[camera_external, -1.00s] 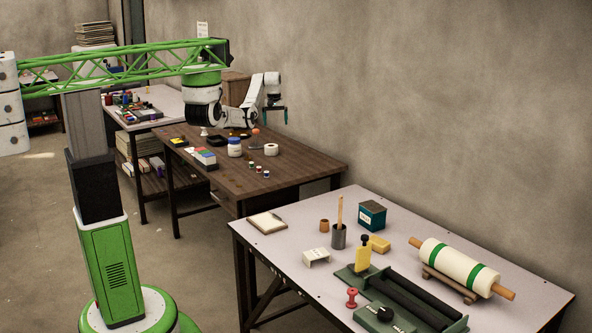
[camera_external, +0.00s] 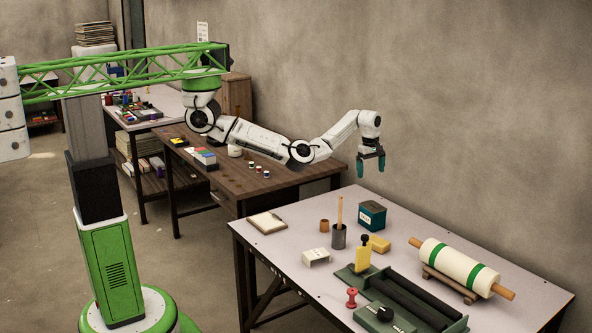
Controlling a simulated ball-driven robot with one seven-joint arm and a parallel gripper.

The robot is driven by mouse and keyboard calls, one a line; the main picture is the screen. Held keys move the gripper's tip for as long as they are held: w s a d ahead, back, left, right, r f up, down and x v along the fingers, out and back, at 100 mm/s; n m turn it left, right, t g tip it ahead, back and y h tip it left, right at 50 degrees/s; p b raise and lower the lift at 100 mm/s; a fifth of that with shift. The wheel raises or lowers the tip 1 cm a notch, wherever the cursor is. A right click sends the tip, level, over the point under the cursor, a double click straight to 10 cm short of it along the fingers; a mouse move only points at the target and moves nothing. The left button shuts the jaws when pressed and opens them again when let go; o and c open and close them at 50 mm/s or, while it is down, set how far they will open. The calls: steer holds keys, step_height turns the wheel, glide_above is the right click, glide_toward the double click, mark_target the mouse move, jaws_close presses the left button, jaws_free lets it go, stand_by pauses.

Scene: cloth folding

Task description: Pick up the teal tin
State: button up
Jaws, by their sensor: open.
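The teal tin (camera_external: 372,216) is a box with a dark top and a pale label on its front. It stands upright toward the back of the pale table (camera_external: 290,262), near the wall. My gripper (camera_external: 370,172) hangs above the tin with its teal fingers pointing down. It is open and empty, and a gap shows between the fingertips and the tin's top.
Left of the tin stand a dark cup with a wooden stick (camera_external: 339,236) and a small brown pot (camera_external: 324,226). A yellow sponge-like block (camera_external: 379,244) lies just in front. A white roll with green bands (camera_external: 458,266) rests at the right.

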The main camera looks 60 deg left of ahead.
steer(key=n, duration=0.1)
glide_above(373, 207)
steer(key=f, duration=0.3)
steer(key=shift+w+a+f+g, duration=0.15)
steer(key=shift+a+f+g, duration=0.1)
steer(key=shift+g, duration=0.15)
step_height(373, 207, down, 4)
steer(key=shift+d+f, duration=0.1)
steer(key=shift+f, duration=0.1)
steer(key=shift+w+a+f+b, duration=0.1)
steer(key=shift+f+b, duration=0.1)
steer(key=shift+f, duration=1.4)
steer(key=shift+w+a+f+b, duration=0.1)
steer(key=shift+f+b, duration=0.05)
steer(key=shift+f, duration=1.4)
steer(key=shift+c, duration=0.5)
steer(key=c, duration=1)
